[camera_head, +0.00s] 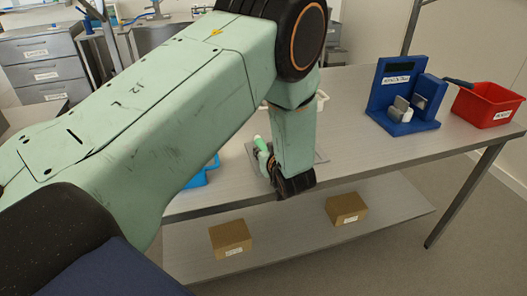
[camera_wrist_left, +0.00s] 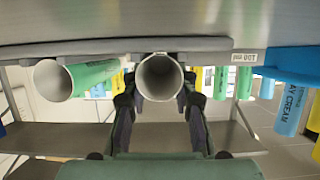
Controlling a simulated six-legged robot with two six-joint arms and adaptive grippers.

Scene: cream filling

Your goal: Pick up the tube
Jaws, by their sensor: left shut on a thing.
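In the left wrist view, a tube (camera_wrist_left: 160,76) shows its round open end, end-on, between the two fingers of my left gripper (camera_wrist_left: 158,92), which is shut on it. A second, green tube (camera_wrist_left: 92,76) with a pale open end lies to the left, apart from the fingers. In the head view my left gripper (camera_head: 266,163) is low at the front edge of the table, partly hidden by its own arm. A pale green tube end (camera_head: 258,141) shows at its fingers. I cannot tell how much of the held tube is hidden. My right gripper is not in view.
The table (camera_head: 350,160) has a blue stand (camera_head: 397,122) and a red bin (camera_head: 487,104) at the right. A blue holder (camera_head: 203,174) is partly hidden behind my arm. Cardboard boxes (camera_head: 231,238) sit on the lower shelf. The table's front right is clear.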

